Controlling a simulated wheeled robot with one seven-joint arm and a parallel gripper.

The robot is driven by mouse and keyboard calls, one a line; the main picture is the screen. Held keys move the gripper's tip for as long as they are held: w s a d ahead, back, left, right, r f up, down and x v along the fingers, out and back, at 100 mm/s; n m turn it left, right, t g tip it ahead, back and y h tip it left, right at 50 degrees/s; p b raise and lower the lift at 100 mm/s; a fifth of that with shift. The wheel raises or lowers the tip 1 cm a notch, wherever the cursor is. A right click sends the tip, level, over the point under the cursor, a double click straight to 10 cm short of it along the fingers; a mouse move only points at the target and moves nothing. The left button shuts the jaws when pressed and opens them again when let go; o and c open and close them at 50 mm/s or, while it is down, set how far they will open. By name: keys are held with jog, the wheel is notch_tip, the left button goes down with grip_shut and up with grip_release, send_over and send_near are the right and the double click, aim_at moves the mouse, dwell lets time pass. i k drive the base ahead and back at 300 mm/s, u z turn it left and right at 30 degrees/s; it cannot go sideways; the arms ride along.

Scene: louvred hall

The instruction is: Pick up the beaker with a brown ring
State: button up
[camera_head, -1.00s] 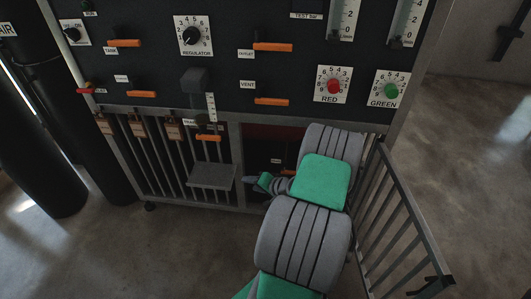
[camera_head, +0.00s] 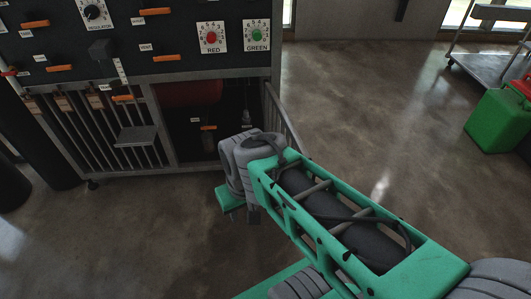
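I see no beaker with a brown ring in this view. My arm reaches in from the lower right towards the front of the black panel rack. Its grey and green wrist part hangs in front of the rack's open lower bay. I cannot make out my gripper's fingers; the wrist and forearm cover that area. Nothing can be seen held.
The black panel rack (camera_head: 187,55) has orange handles and dials. Its barred door (camera_head: 284,120) stands open beside the lower bay, which holds a dark red cylinder (camera_head: 190,94). A green bin (camera_head: 497,122) and a metal cart (camera_head: 487,68) are right. Open floor lies between.

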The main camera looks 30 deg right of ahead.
aim_at(208, 142)
jog(key=u, duration=0.9)
jog(key=i, duration=0.9)
jog(key=z, duration=0.75)
jog(key=i, duration=0.85)
jog(key=z, duration=0.95)
